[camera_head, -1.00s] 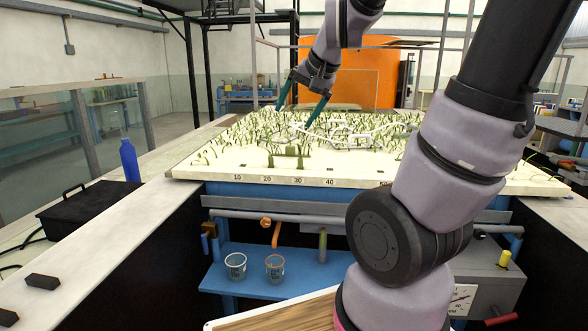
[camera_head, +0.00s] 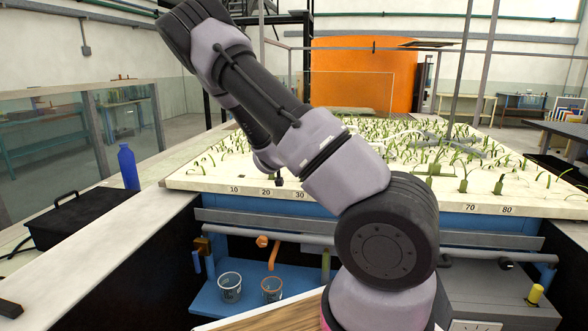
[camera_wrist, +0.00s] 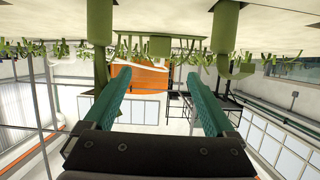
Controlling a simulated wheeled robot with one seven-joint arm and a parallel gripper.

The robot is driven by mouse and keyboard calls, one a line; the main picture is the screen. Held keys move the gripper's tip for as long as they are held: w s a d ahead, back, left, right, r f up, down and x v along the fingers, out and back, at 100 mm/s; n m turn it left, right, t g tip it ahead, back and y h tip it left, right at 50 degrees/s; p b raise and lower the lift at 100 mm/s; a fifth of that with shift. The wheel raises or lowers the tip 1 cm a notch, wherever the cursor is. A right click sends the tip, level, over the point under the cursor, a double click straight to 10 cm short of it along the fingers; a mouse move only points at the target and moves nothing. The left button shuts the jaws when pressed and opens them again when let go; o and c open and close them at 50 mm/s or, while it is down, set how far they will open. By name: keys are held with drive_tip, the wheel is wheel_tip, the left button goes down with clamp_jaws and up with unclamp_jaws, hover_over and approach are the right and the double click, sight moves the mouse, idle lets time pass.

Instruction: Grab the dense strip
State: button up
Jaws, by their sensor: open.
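In the wrist view the picture is upside down, with the pale planted bed (camera_wrist: 275,12) along the top. My gripper (camera_wrist: 159,72) is open and empty, its two green fingers apart. A green strip with upright leaves (camera_wrist: 158,46) shows beyond and between the fingertips, apart from them; I cannot tell for certain that it is the dense strip. Thick green stems stand nearer, at left (camera_wrist: 98,25) and right (camera_wrist: 225,38). In the head view the bed (camera_head: 400,192) is covered with green plants. My arm hides its middle front and my gripper there.
Numbers line the bed's front edge. A blue bottle (camera_head: 128,167) and a black box (camera_head: 75,218) stand at left. Two glass cups (camera_head: 230,288) (camera_head: 271,290) sit on the blue shelf (camera_head: 205,302) below. A glass panel (camera_head: 50,130) stands at far left.

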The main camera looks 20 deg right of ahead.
drive_tip(key=shift+w+d, duration=0.1)
drive_tip(key=shift+w, duration=0.2)
drive_tip(key=x, duration=0.5)
drive_tip(key=shift+w, duration=0.15)
drive_tip(key=x, duration=0.5)
drive_tip(key=shift+w+d+r, duration=0.1)
drive_tip(key=shift+d+r, duration=0.1)
drive_tip(key=shift+d, duration=0.1)
clamp_jaws()
